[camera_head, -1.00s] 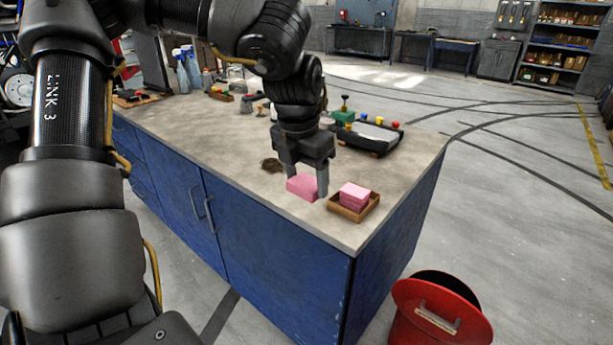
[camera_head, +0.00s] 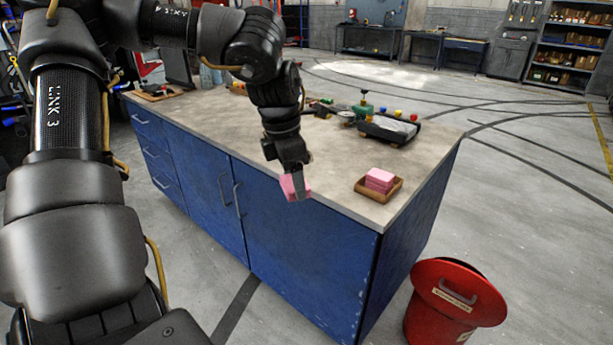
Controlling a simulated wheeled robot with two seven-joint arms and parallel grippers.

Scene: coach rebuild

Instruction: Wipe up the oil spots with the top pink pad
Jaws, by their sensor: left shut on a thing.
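My left gripper (camera_head: 294,180) points down and is shut on a pink pad (camera_head: 291,189). The pad is tilted and shows at the front edge of the workbench top (camera_head: 235,125), against the blue cabinet front. Whether it touches the edge is hard to tell. More pink pads (camera_head: 379,179) are stacked in a small wooden tray (camera_head: 363,190) near the bench's right front corner, to the right of the gripper. No oil spot shows clearly on the visible bench top; my left arm and gripper hide part of it. My right gripper is not in view.
A black tray (camera_head: 392,132) with coloured knobs stands at the bench's far right, beside a green item (camera_head: 363,108). A red bin (camera_head: 440,309) with its lid tilted stands on the floor at the right. The bench top's middle looks clear.

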